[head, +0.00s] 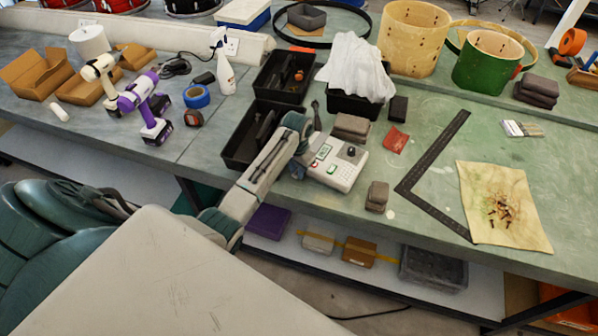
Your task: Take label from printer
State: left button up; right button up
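A white device with a keypad and small green and red marks, which looks like the label printer (345,172), sits on the bench near its front edge, right of my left arm. My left gripper (299,168) is at the printer's left side, pointing down close to it. Its fingertips are small and partly hidden by the wrist, so I cannot tell whether it is open or shut, or whether it touches the printer. I cannot make out a label. My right gripper is not in view.
Grey sanding blocks (351,126) lie behind the printer, and a smaller stack (377,196) lies to its right. Black trays (283,77) are behind my gripper. A black L-shaped square (432,155) and a tan sheet (505,207) with screws lie to the right.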

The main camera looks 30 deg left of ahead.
pick_arm(q)
jog(key=shift+s+a+p, duration=0.1)
jog(key=shift+s+p, duration=0.65)
jog(key=shift+s, duration=0.05)
dwell(0.5)
jog(key=shift+s, duration=0.8)
jog(key=shift+a+r, duration=0.1)
jog(key=shift+r, duration=1)
dwell(0.5)
jog(key=shift+r, duration=2.45)
